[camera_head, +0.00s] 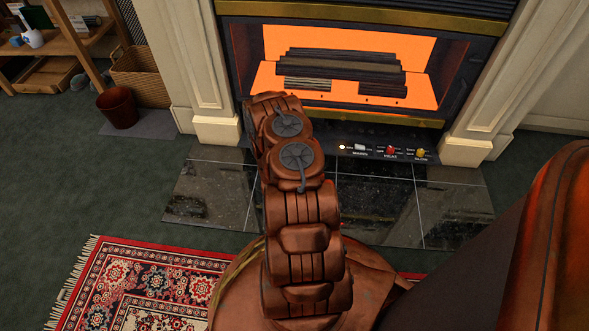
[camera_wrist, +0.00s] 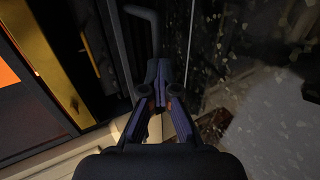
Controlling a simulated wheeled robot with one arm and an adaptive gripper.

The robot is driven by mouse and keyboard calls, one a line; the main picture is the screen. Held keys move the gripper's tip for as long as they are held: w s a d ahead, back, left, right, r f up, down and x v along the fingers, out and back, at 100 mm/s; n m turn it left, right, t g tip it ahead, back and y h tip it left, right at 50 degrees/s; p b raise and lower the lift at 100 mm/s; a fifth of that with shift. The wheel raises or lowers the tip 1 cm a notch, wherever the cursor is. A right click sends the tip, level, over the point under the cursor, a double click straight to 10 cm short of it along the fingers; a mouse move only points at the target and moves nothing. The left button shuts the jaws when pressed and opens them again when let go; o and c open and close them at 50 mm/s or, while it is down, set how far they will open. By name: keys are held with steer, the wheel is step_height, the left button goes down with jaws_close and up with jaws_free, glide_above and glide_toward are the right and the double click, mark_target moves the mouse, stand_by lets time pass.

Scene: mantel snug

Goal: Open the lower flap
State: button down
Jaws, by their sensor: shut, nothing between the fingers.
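The fireplace's lower front (camera_head: 372,134) is a dark band below the firebox's lower brass strip. A row of labelled controls (camera_head: 390,151) shows along its foot. My arm hides the left part of it, so how far the flap stands open cannot be told. In the wrist view a bent dark grey bar (camera_wrist: 153,30), like a handle, lies just beyond my fingers, beside the dark lower front. My gripper (camera_wrist: 164,72) is shut and empty, near the bar's end; contact is not clear. My arm hides the gripper in the head view.
The firebox glows orange above a brass strip (camera_wrist: 47,62). Black hearth tiles (camera_head: 380,205) lie in front, with cream pillars (camera_head: 465,135) on either side. A patterned rug (camera_head: 150,290), a brown bin (camera_head: 118,107) and a wicker basket (camera_head: 140,75) are at the left.

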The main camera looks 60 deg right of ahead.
steer(key=c, duration=1.5)
jaws_free()
steer(key=shift+w+d+r, duration=0.2)
steer(key=shift+d+r, duration=0.4)
steer(key=shift+d, duration=0.05)
steer(key=shift+a+f, duration=0.15)
steer(key=shift+s+a+f, duration=0.2)
steer(key=shift+a+f, duration=0.05)
steer(key=shift+a, duration=0.15)
steer(key=shift+v, duration=3.65)
